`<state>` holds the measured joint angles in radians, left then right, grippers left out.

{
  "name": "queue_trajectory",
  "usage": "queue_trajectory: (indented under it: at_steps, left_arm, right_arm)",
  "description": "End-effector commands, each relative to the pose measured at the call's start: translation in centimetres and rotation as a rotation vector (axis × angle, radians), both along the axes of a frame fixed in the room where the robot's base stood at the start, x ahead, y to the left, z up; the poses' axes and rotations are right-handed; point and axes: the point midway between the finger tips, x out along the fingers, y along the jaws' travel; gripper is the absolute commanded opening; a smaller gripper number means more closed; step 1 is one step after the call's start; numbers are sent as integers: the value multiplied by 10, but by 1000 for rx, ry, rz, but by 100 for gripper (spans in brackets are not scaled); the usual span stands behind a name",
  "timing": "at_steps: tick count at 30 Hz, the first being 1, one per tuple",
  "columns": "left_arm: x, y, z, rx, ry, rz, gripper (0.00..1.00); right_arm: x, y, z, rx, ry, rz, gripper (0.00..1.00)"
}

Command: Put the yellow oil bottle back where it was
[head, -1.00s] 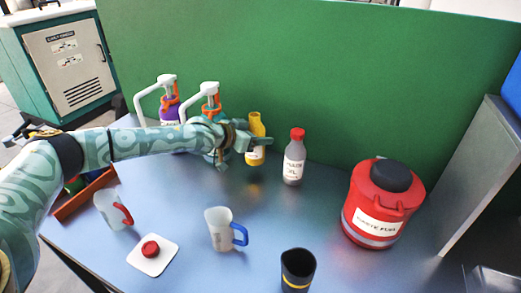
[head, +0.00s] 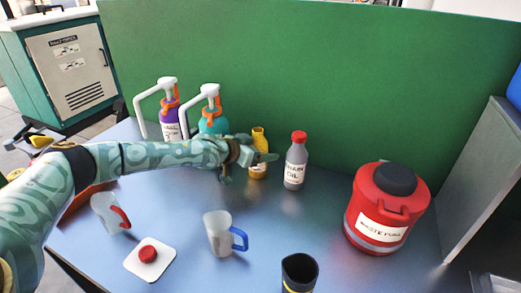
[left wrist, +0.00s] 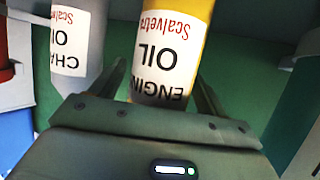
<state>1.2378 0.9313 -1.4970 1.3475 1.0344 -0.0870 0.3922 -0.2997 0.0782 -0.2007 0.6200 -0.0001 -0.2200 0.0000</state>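The yellow oil bottle (head: 258,171) stands upright on the blue table, left of the grey oil bottle (head: 295,165). My left gripper (head: 250,158) is level with it, one finger crossing in front of its middle. In the left wrist view the yellow bottle (left wrist: 160,65) is between the two fingers (left wrist: 160,80). A narrow gap shows between the left finger and the bottle, so the fingers look open around it. The bottle's lower end is hidden there by my gripper. My right gripper is not in view.
A purple pump bottle (head: 170,125) and a teal one (head: 213,124) stand left of the yellow bottle. A red waste fuel can (head: 380,215) is at right. Jugs (head: 219,233), a dark cup (head: 298,272) and a red cap (head: 148,253) are in front. A green panel (head: 330,80) closes the back.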

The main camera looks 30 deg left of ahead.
Motion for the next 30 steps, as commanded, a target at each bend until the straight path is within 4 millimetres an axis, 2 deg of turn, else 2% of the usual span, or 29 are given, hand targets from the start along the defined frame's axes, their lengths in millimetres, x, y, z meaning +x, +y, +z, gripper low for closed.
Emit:
queue_trajectory:
  at_steps: [5, 8, 15, 21, 24, 30]
  left_arm:
    - [0, 0, 3, 0, -1, 0, 75]
    - [-10, 5, 8, -1, 1, 2, 75]
    - [-56, 26, 33, 2, 0, 1, 75]
    - [-89, 39, 45, 1, 2, 1, 75]
    - [-98, 43, 48, 0, 1, 0, 75]
    - [-102, 44, 49, -1, 1, -1, 75]
  right_arm:
    - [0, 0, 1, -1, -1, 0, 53]
    - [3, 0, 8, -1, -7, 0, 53]
    - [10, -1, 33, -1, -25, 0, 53]
    - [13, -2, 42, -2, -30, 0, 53]
    - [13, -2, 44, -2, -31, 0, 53]
    - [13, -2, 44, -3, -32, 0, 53]
